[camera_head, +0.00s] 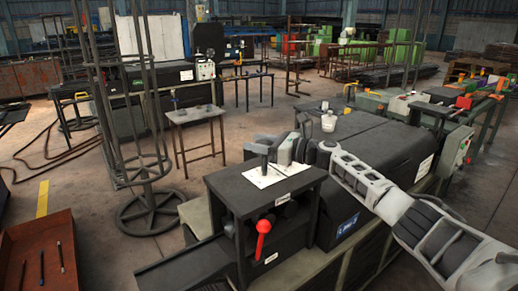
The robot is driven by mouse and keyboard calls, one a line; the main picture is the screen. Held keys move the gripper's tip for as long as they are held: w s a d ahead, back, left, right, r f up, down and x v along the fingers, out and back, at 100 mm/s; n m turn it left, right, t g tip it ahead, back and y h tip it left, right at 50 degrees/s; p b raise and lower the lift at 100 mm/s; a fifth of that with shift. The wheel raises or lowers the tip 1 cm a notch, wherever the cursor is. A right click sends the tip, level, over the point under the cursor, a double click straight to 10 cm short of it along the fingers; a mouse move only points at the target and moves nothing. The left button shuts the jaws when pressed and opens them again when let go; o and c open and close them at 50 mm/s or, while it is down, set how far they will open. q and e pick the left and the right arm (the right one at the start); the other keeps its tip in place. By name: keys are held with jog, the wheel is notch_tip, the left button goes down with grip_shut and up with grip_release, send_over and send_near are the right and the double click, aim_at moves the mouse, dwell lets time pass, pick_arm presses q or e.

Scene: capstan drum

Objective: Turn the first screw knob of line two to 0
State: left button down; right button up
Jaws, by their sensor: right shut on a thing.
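A small dark screw knob on an upright stem (264,164) stands on a white plate (276,178) on top of the dark machine housing (232,187). My right arm reaches in from the right, and my right gripper (268,146) is at the top of this knob, shut on it as far as I can see. The fingers hide part of the knob top. Any marks or numbers on the plate are too small to read, so the knob's setting cannot be told. Other knobs of the line cannot be made out. My left gripper is not in view.
A red-ended lever (262,238) sticks out of the housing front. A dark machine cover (385,150) lies behind my right arm. A wire stand with a round base (150,212) and a small table (195,114) stand left. A rust-brown tray (38,255) is at lower left.

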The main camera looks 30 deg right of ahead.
jog(key=shift+n+g+y, duration=0.3)
jog(key=shift+y, duration=0.1)
jog(key=o, duration=1)
jog(key=b+v, duration=0.3)
jog(key=v, duration=1.3)
jog(key=shift+a, duration=0.1)
